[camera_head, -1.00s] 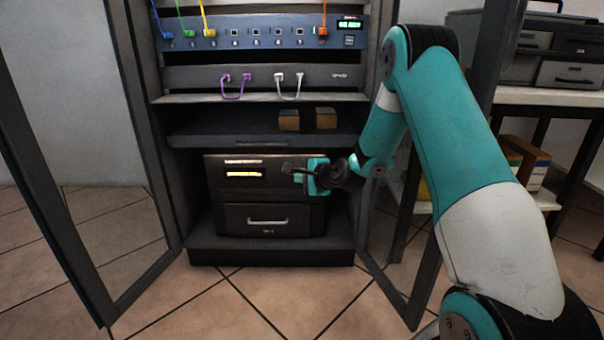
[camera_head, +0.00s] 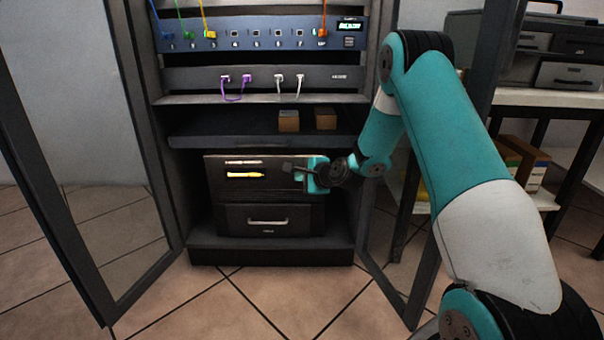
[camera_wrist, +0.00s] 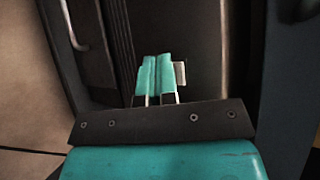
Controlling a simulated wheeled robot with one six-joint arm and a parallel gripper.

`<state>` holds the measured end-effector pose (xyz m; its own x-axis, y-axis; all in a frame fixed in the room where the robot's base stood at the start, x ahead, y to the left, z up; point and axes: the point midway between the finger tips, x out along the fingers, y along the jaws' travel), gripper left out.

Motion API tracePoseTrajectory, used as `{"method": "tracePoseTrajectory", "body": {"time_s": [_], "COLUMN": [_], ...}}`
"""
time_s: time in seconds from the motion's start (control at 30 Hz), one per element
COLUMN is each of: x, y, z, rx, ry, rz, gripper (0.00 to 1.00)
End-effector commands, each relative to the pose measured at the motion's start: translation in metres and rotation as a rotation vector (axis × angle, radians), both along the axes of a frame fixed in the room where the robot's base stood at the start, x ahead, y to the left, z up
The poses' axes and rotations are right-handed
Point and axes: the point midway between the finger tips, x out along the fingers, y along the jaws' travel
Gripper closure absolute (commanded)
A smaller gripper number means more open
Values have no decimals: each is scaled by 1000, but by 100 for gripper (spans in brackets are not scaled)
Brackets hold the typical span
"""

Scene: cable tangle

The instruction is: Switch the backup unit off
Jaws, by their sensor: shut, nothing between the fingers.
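The backup unit (camera_head: 225,192) is a black box on the cabinet's bottom shelf, with an upper panel and a lower drawer-like front with a handle.
Above are a shelf with two small brown boxes (camera_head: 289,121), a panel with purple (camera_head: 232,97) and white cables, and a blue panel (camera_head: 265,32) with coloured plugs. Open cabinet doors (camera_head: 65,180) stand on both sides. A printer shelf (camera_head: 550,96) is at right.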

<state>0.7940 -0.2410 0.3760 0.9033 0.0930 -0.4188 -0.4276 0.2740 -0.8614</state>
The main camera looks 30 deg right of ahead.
Motion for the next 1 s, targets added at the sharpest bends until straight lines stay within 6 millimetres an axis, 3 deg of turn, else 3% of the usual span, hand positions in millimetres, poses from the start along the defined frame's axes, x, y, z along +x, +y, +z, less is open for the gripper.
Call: {"method": "tracePoseTrajectory", "body": {"time_s": [0.57,1.0], "x": [2,-10], "y": [-2,7], "z": [1,0], "rx": [0,0], "ry": [-1,-1], "rz": [-1,0], "gripper": [100,100]}}
